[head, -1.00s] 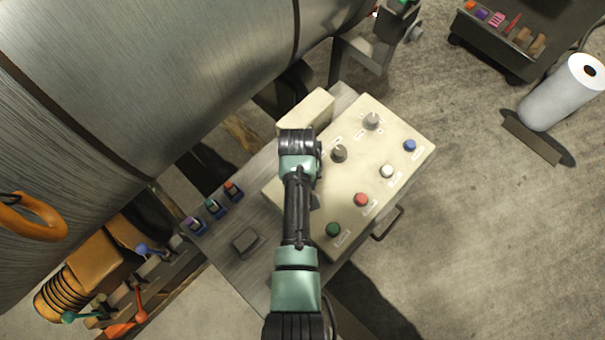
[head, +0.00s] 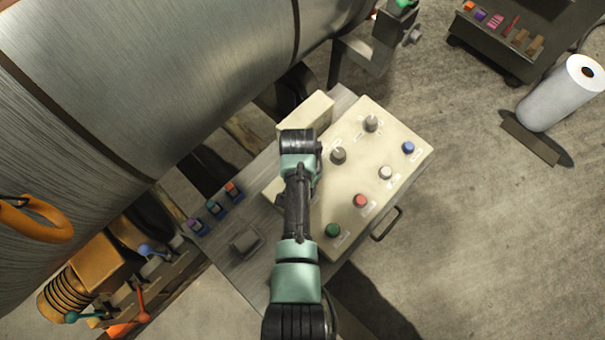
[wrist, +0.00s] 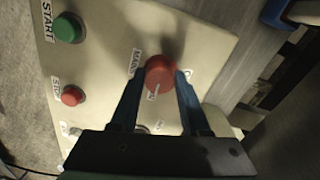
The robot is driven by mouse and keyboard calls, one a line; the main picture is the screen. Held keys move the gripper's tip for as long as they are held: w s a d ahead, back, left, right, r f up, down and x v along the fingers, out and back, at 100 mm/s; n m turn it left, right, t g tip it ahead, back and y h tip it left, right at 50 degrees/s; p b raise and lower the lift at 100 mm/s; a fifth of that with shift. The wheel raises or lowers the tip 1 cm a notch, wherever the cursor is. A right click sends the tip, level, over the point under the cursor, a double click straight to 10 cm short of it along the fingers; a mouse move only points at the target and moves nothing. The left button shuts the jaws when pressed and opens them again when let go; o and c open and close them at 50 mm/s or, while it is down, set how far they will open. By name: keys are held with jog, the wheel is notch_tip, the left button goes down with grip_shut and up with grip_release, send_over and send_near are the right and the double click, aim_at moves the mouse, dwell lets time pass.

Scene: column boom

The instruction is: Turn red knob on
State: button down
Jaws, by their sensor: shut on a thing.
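The red knob (wrist: 159,71) stands on the cream control panel (wrist: 105,45) in the wrist view, near the panel's right side. My gripper (wrist: 158,81) has one blue finger on each side of the knob and is shut on it. A white label reading MAIN lies just left of the knob, and another small label shows below it. In the head view my arm covers the knob and my gripper. The cream panel (head: 403,180) shows to the right of my arm there.
The panel also carries a green START button (wrist: 67,28), a red STOP button (wrist: 73,95), grey knobs (head: 338,155), a white button (head: 385,172) and a blue button (head: 408,147). A large metal drum (head: 190,60) lies at upper left. Open floor (head: 480,240) is at right.

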dwell(0.5)
jog(key=shift+c, duration=1.9)
grip_release()
notch_tip(320, 180, up, 13)
jog(key=b, duration=0.1)
jog(key=shift+w+a, duration=0.15)
